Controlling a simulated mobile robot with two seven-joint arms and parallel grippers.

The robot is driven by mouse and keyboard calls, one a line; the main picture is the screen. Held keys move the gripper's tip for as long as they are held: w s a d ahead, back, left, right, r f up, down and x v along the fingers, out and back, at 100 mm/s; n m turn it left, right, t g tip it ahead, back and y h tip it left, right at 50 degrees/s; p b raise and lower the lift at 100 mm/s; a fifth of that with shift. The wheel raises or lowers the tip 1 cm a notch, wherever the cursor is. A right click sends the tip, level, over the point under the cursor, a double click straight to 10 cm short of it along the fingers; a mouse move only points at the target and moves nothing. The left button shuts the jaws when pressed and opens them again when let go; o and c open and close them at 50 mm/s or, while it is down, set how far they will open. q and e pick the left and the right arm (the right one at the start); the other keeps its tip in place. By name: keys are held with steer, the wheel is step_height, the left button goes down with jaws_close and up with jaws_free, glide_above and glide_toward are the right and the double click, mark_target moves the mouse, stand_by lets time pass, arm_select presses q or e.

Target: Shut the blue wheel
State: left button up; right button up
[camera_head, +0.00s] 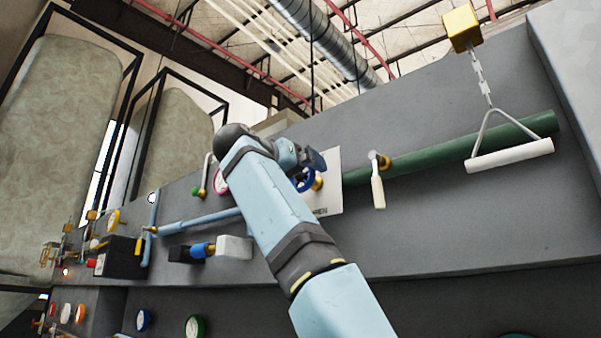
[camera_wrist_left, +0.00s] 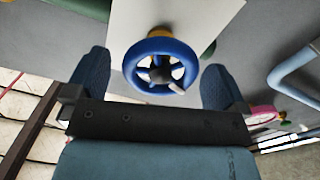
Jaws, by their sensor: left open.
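The blue wheel (camera_wrist_left: 158,64) is a small spoked handwheel on a brass stem in front of a white plate (camera_wrist_left: 200,18). In the left wrist view it lies between the two fingers of my left gripper (camera_wrist_left: 156,88), which is open. I cannot tell whether either finger touches the rim. In the head view the wheel (camera_head: 304,181) is partly hidden behind my left arm, and my left gripper (camera_head: 306,163) is at it. The plate carries partly hidden lettering ending in "EN". My right gripper is not in view.
A lever valve with a white handle (camera_head: 377,190) sits right of the plate on a green pipe (camera_head: 440,158). A white pull handle (camera_head: 510,155) hangs on a chain at the right. A light blue pipe (camera_head: 200,222) and a black box (camera_head: 120,257) lie left of my arm.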

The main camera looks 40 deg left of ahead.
arm_select(q)
steer(key=shift+w, duration=0.4)
steer(key=c, duration=0.9)
steer(key=shift+f, duration=0.1)
